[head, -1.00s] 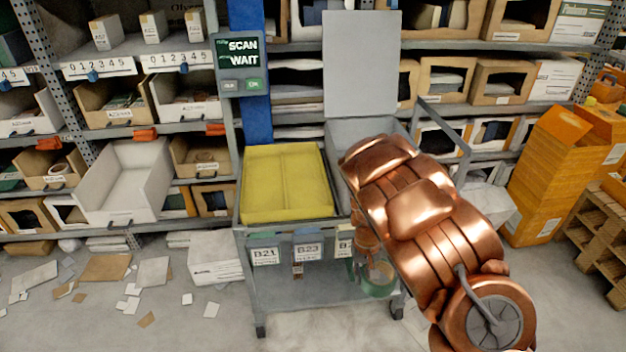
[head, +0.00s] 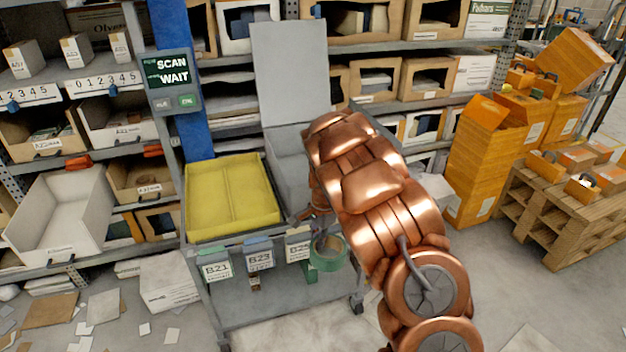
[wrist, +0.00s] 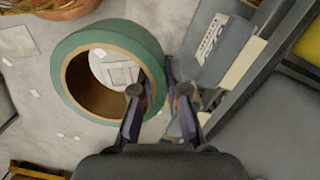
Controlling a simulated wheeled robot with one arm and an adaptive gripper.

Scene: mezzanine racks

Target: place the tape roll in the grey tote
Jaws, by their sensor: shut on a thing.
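The tape roll (head: 328,253) is green with a brown cardboard core. In the wrist view the roll (wrist: 72,52) has its wall between the fingers of my gripper (wrist: 160,92), one finger inside the core and one outside. My gripper is shut on it and holds it off the floor, at the cart's front right corner near the hanging labels. The grey tote (head: 283,148) stands on the cart behind my arm, its grey lid (head: 289,75) raised. My arm hides much of the tote, so its inside is mostly out of sight.
A yellow tote (head: 232,198) sits beside the grey one on the cart (head: 290,300). A scan screen (head: 172,72) on a blue post stands behind left. Racks with bins line the back. Orange boxes (head: 485,155) and a pallet (head: 555,215) stand right. Scraps litter the left floor.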

